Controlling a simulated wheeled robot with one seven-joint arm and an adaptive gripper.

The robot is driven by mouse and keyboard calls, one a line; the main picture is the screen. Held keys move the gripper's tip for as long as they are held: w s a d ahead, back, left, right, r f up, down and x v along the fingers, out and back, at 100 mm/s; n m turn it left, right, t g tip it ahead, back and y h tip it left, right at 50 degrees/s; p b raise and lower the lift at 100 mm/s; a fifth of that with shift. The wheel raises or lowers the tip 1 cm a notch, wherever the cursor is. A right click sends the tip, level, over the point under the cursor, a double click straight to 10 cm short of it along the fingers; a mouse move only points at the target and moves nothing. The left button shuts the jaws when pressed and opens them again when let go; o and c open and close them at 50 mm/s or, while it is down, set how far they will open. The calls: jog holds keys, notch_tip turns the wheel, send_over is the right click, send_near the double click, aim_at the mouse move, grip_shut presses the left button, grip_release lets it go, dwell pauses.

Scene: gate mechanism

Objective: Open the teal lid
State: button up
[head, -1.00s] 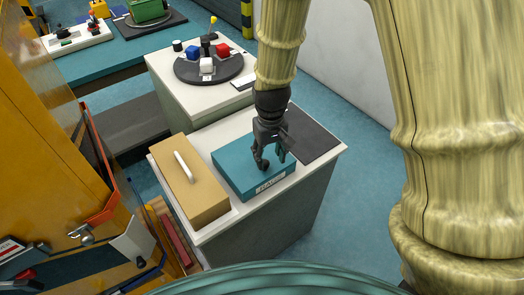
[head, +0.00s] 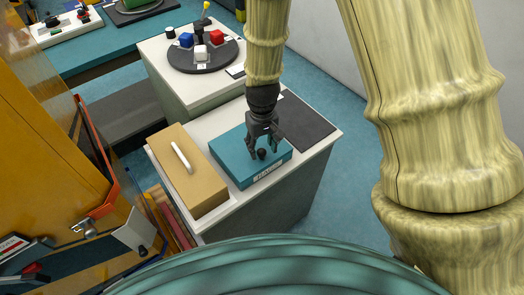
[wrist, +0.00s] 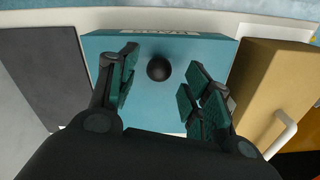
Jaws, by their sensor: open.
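The teal lid (head: 232,152) is the top of a low teal box on the white cabinet, with a white label on its front face. It looks shut. It also shows in the wrist view (wrist: 205,55). A round black knob (wrist: 159,68) stands on the lid; in the head view the knob (head: 262,154) is between or just by my fingers. My gripper (head: 264,153) is over the lid, pointing down. In the wrist view my gripper (wrist: 160,85) is open, one finger on each side of the knob and apart from it. I cannot tell the exact fingertip height.
A tan box (head: 190,172) with a white handle stands left of the teal box. A dark mat (head: 303,122) lies to the right. Behind is a cabinet with a round dark turntable (head: 203,56) bearing coloured blocks. An orange panel (head: 50,110) stands at left.

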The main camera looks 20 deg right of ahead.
aim_at(262, 151)
jog(key=shift+f+p, duration=0.4)
jog(key=shift+f, duration=1.6)
grip_shut()
jog(key=shift+w, duration=0.1)
